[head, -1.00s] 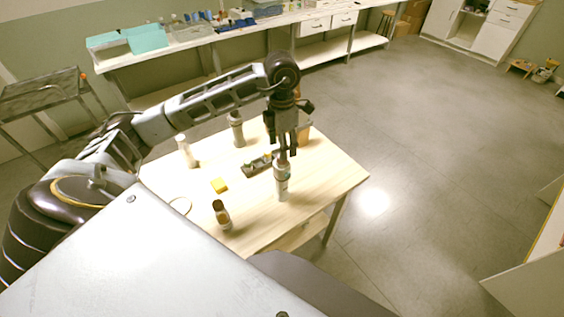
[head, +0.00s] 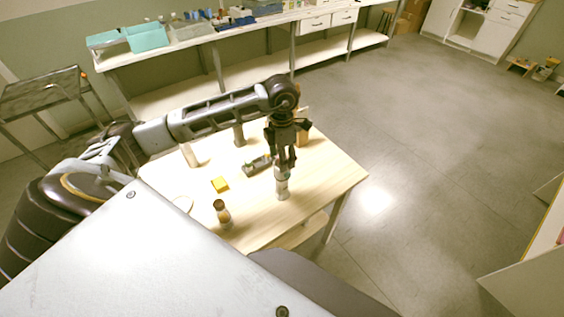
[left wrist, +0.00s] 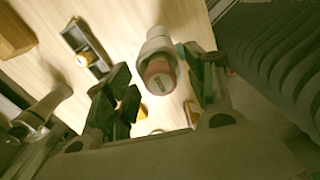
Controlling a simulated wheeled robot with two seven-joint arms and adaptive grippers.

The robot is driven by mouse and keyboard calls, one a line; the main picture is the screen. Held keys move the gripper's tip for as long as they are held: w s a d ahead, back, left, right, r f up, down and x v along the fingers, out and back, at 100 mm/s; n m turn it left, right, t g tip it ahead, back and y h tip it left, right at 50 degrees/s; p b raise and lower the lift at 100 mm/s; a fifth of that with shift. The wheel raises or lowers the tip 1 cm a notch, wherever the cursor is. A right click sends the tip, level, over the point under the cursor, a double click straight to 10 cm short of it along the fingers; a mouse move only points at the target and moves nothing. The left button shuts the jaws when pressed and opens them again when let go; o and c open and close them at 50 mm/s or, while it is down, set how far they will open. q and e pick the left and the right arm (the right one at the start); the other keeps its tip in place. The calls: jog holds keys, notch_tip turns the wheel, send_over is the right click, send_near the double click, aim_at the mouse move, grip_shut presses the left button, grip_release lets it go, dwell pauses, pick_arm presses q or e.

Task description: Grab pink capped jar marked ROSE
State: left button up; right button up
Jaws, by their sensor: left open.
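A pale jar (head: 282,188) stands upright near the front right of the wooden table (head: 325,178). In the left wrist view the jar's capped top lies between the fingers of my left gripper (left wrist: 157,68), with a gap to the left finger and little gap to the right one. My right gripper is out of view.
A brown bottle (head: 222,214), a yellow block (head: 220,185), a white bottle (head: 190,156) and a grey bottle (head: 239,136) stand left of the jar. A dark tray (head: 256,167) lies just behind it. A wooden block (head: 303,136) is at the back.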

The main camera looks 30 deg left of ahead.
pick_arm(q)
jog(key=c, duration=1)
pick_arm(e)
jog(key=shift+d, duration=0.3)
pick_arm(q)
jog(key=shift+r, duration=0.1)
notch_tip(320, 180, up, 8)
jog(key=shift+r+b, duration=0.2)
jog(key=shift+b, duration=0.55)
jog(key=shift+r, duration=0.65)
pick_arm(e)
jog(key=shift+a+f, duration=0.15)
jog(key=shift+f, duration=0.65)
